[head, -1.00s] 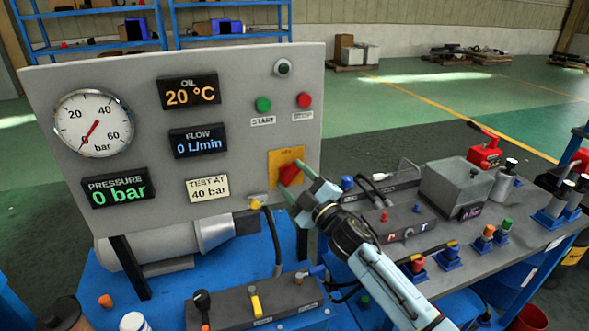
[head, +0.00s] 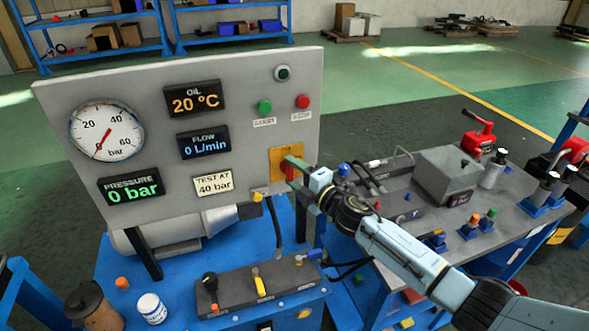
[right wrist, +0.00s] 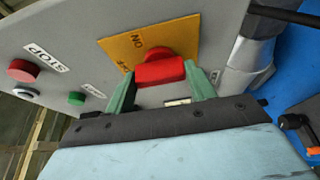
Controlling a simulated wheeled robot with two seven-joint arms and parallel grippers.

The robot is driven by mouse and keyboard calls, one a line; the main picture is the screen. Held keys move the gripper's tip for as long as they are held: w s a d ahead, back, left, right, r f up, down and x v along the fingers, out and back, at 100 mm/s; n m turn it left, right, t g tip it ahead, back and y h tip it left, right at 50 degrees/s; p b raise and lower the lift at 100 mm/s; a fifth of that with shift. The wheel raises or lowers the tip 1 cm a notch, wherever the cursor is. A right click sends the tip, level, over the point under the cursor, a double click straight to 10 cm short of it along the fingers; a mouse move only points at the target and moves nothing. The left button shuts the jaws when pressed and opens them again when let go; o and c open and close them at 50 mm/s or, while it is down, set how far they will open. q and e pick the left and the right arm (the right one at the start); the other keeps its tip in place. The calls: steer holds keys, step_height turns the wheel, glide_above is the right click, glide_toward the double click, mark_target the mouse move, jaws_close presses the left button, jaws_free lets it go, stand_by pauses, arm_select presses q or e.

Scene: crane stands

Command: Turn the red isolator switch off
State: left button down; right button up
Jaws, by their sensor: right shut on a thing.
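The red isolator switch (head: 289,170) sits on a yellow plate (head: 276,156) at the lower right of the grey panel. In the right wrist view the red handle (right wrist: 160,71) lies between the green fingers of my right gripper (right wrist: 161,84), with the yellow plate (right wrist: 130,48) and its ON marking behind it. My right gripper (head: 296,172) is shut on the handle in the head view and partly covers it. In the head view the handle looks roughly upright. My left gripper is not in view.
The grey panel (head: 230,120) carries a gauge (head: 106,130), displays, a green start button (head: 264,107) and a red stop button (head: 302,101). A valve block (head: 258,285) stands on the blue bench below. A side bench (head: 515,215) with fittings is at the right.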

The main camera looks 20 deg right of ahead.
stand_by(0.5)
steer(key=o, duration=1)
steer(key=v, duration=1.3)
steer(key=shift+s+d, duration=0.1)
steer(key=shift+s, duration=0.1)
